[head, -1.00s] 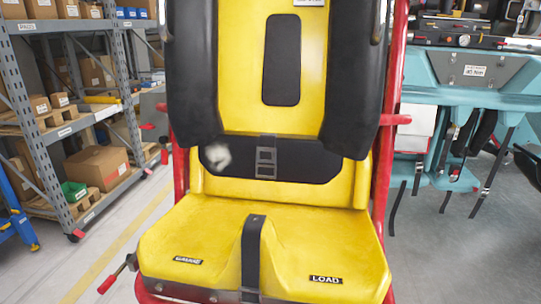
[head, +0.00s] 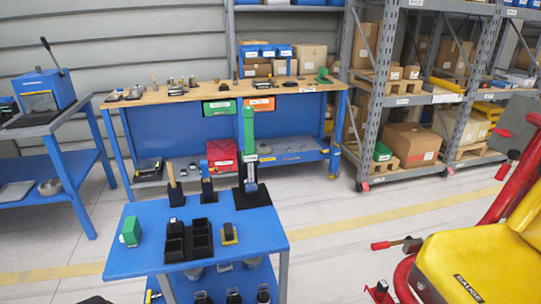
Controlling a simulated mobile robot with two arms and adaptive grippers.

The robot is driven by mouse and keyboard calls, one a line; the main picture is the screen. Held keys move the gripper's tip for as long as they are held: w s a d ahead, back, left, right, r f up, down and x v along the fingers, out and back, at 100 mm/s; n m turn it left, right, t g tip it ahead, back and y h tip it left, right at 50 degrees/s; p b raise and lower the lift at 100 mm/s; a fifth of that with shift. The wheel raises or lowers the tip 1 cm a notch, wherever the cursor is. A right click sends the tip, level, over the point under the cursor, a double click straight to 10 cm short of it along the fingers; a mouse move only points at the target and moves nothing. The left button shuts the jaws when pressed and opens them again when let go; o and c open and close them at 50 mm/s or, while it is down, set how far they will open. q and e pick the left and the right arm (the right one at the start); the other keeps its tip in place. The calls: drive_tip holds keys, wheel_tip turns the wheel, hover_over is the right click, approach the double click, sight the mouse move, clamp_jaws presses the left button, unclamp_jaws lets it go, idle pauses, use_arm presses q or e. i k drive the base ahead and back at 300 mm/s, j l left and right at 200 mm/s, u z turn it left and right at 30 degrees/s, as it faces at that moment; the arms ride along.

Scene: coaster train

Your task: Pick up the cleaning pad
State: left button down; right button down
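A blue cart (head: 125,262) stands in front of me with several small items on top. I cannot tell for sure which item is the cleaning pad. A small green block (head: 131,231) stands near the cart's left edge. A yellow piece with a dark top (head: 230,233) lies to the right of a black compartment tray (head: 175,251). Neither of my grippers can be made out. A dark shape at the bottom edge is too cut off to identify.
A wooden-handled tool (head: 171,175), a blue-topped tool and a tall green tool (head: 247,130) stand in black holders along the cart's back. A workbench (head: 290,87) is behind it, shelving (head: 430,98) back right. A yellow ride seat (head: 480,268) with red frame is at right.

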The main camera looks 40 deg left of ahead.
sight(229, 234)
drive_tip(key=u, duration=1.55)
